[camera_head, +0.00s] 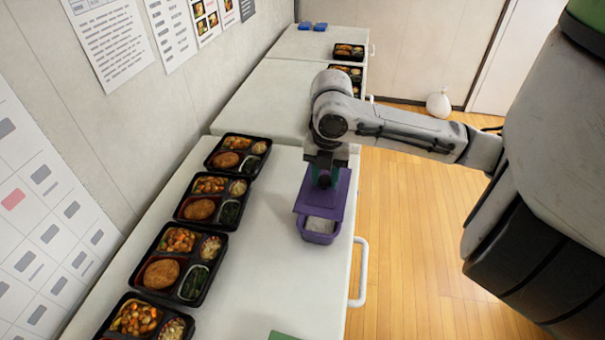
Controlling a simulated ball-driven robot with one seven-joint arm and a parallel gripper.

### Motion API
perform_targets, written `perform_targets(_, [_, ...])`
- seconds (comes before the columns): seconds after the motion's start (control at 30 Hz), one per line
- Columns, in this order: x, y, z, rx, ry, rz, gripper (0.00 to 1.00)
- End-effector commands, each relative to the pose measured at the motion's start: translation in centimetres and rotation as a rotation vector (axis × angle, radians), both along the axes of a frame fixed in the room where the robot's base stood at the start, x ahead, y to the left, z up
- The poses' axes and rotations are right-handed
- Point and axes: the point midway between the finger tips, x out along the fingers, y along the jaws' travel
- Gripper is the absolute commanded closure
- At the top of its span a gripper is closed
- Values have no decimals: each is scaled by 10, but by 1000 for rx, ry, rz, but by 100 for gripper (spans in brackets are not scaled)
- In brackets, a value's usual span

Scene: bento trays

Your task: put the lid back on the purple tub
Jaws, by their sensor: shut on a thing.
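The purple tub (317,238) stands on the white counter near its right edge. Its front part is uncovered and shows pale contents. The purple lid (336,203) is over the back part of the tub, shifted away from the front rim and seemingly tilted. My gripper (324,183) points down and is shut on the lid from above. Whether the lid touches the tub's rim cannot be told. The back of the tub is hidden under the lid.
Several black bento trays (190,263) line the counter's left side along the wall. More trays (348,52) and blue items (312,26) lie at the far end. A green object (283,336) shows at the bottom edge. A white handle (359,272) sticks out at the right.

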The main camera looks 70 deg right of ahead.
Motion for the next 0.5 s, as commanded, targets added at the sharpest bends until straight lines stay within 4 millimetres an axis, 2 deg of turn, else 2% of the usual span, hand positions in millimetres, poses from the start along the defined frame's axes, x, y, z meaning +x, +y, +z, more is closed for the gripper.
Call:
perform_targets(0.27, [-3,0,-9,0,0,-4,96])
perform_targets(0.5, [-3,0,-28,0,1,-4,96])
